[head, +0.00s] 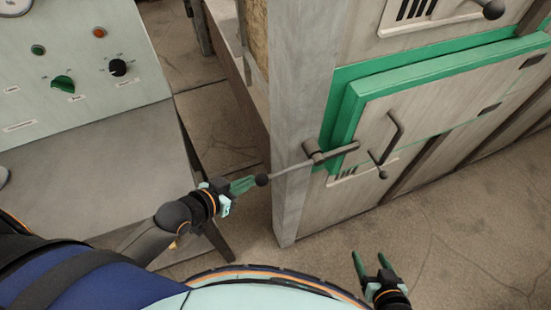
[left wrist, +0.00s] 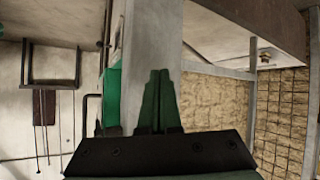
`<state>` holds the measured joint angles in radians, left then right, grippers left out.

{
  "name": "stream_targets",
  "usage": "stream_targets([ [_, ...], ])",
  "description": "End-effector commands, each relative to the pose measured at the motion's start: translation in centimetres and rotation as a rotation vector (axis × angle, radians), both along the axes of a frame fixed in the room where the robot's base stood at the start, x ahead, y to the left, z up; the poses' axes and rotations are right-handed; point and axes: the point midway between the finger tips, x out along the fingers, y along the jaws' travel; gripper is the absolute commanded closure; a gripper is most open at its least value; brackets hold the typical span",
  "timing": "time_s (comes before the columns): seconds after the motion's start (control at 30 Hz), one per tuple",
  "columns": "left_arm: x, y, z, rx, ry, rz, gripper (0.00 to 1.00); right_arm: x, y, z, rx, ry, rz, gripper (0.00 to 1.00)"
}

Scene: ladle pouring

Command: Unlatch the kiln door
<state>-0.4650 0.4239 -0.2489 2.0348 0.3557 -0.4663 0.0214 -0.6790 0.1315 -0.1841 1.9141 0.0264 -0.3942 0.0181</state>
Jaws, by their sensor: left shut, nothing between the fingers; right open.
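The kiln door (head: 425,110) is a pale panel with a green frame, and it looks closed. A latch lever (head: 313,152) pivots at the door's left edge. My right gripper (head: 370,262) is open and empty, low in front of the kiln.
A control panel (head: 75,70) with knobs stands at the left above a grey surface (head: 90,150). The floor (head: 470,230) before the kiln is clear.

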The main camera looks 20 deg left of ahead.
Motion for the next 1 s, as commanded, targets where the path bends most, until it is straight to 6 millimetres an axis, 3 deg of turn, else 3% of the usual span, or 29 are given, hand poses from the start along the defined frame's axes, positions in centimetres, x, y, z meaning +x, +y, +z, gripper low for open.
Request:
stream_targets([
  [0.03, 1.3, 0.0, 2.2, -0.007, -0.027, -0.043, 1.0, 0.0, 0.0, 0.2, 0.0, 0.0, 0.0, 0.31],
  [0.13, 2.8, -0.5, 5.8, -0.032, -0.052, -0.12, 1.0, 0.0, 0.0, 0.5, 0.0, 0.0, 0.0, 0.31],
  [0.37, 3.7, -1.3, 13.2, -0.05, -0.057, -0.299, 1.0, 0.0, 0.0, 0.9, 0.0, 0.0, 0.0, 0.31],
  [0.7, 0.5, -1.0, 21.2, 0.009, 0.06, -0.505, 1.0, 0.0, 0.0, 1.7, 0.0, 0.0, 0.0, 0.31],
  [1.0, -3.1, 0.3, 24.3, 0.064, 0.187, -0.561, 1.0, 0.0, 0.0, 2.0, 0.0, 0.0, 0.0, 0.31],
])
